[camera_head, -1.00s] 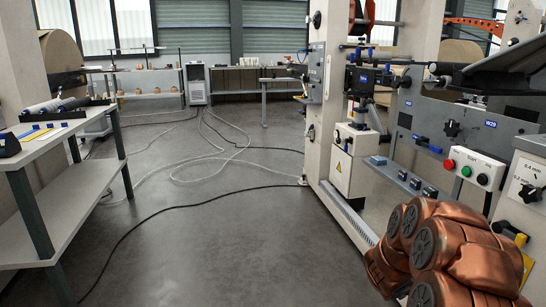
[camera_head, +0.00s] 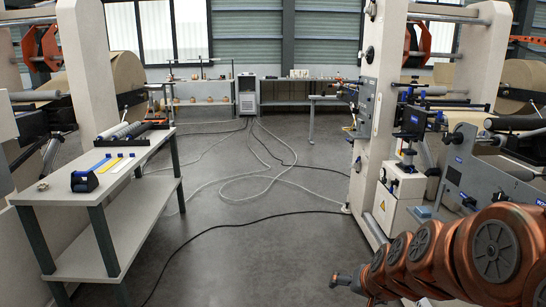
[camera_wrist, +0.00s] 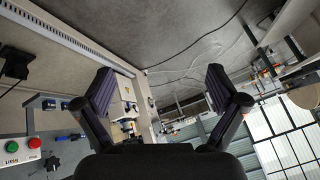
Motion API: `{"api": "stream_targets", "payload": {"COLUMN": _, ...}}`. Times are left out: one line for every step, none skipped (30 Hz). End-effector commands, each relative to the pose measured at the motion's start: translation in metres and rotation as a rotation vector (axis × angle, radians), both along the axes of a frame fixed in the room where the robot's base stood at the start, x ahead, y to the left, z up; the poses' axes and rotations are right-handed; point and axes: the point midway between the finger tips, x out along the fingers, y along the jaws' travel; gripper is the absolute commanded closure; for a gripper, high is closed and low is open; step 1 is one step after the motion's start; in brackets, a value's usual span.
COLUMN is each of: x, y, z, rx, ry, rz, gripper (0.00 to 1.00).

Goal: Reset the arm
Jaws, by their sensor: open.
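My gripper (camera_wrist: 158,95) shows in the wrist view with its two dark fingers spread wide apart. Nothing is between the fingers. In the head view my copper-coloured arm stretches from the lower right corner toward the lower middle, above the floor and in front of the machine. The gripper's fingers cannot be made out in the head view.
The machine (camera_head: 375,130) with rollers and a control panel stands on the right, close to my arm. A two-shelf bench (camera_head: 120,225) with tools stands on the left. Hoses and cables (camera_head: 255,180) lie across the grey floor (camera_head: 240,265), which is otherwise open.

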Motion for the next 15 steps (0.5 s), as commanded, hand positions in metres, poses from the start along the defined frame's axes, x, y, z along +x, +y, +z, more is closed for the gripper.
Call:
{"api": "stream_targets", "payload": {"x": -0.020, "y": 0.011, "z": 0.025, "rx": -0.003, "ry": 0.042, "rz": 0.048, "gripper": 0.04}}
{"api": "stream_targets", "payload": {"x": -0.032, "y": 0.017, "z": 0.031, "rx": -0.005, "ry": 0.071, "rz": 0.075, "gripper": 0.04}}
{"api": "stream_targets", "payload": {"x": -0.050, "y": 0.024, "z": 0.039, "rx": -0.007, "ry": 0.115, "rz": 0.110, "gripper": 0.04}}
{"api": "stream_targets", "payload": {"x": -0.063, "y": 0.028, "z": 0.044, "rx": -0.013, "ry": 0.146, "rz": 0.134, "gripper": 0.04}}
{"api": "stream_targets", "payload": {"x": -0.077, "y": 0.032, "z": 0.050, "rx": -0.016, "ry": 0.181, "rz": 0.159, "gripper": 0.04}}
{"api": "stream_targets", "payload": {"x": -0.096, "y": 0.035, "z": 0.058, "rx": -0.025, "ry": 0.224, "rz": 0.189, "gripper": 0.04}}
{"api": "stream_targets", "payload": {"x": -0.110, "y": 0.037, "z": 0.064, "rx": -0.032, "ry": 0.256, "rz": 0.210, "gripper": 0.04}}
{"api": "stream_targets", "payload": {"x": -0.124, "y": 0.038, "z": 0.070, "rx": -0.039, "ry": 0.291, "rz": 0.230, "gripper": 0.04}}
{"api": "stream_targets", "payload": {"x": -0.143, "y": 0.039, "z": 0.078, "rx": -0.052, "ry": 0.336, "rz": 0.253, "gripper": 0.04}}
{"api": "stream_targets", "payload": {"x": -0.159, "y": 0.039, "z": 0.084, "rx": -0.061, "ry": 0.373, "rz": 0.270, "gripper": 0.04}}
{"api": "stream_targets", "payload": {"x": -0.173, "y": 0.038, "z": 0.091, "rx": -0.073, "ry": 0.405, "rz": 0.285, "gripper": 0.04}}
{"api": "stream_targets", "payload": {"x": -0.192, "y": 0.036, "z": 0.100, "rx": -0.088, "ry": 0.453, "rz": 0.304, "gripper": 0.04}}
{"api": "stream_targets", "payload": {"x": -0.206, "y": 0.034, "z": 0.106, "rx": -0.099, "ry": 0.487, "rz": 0.316, "gripper": 0.04}}
{"api": "stream_targets", "payload": {"x": -0.219, "y": 0.031, "z": 0.111, "rx": -0.109, "ry": 0.520, "rz": 0.325, "gripper": 0.04}}
{"api": "stream_targets", "payload": {"x": -0.236, "y": 0.028, "z": 0.119, "rx": -0.125, "ry": 0.560, "rz": 0.334, "gripper": 0.04}}
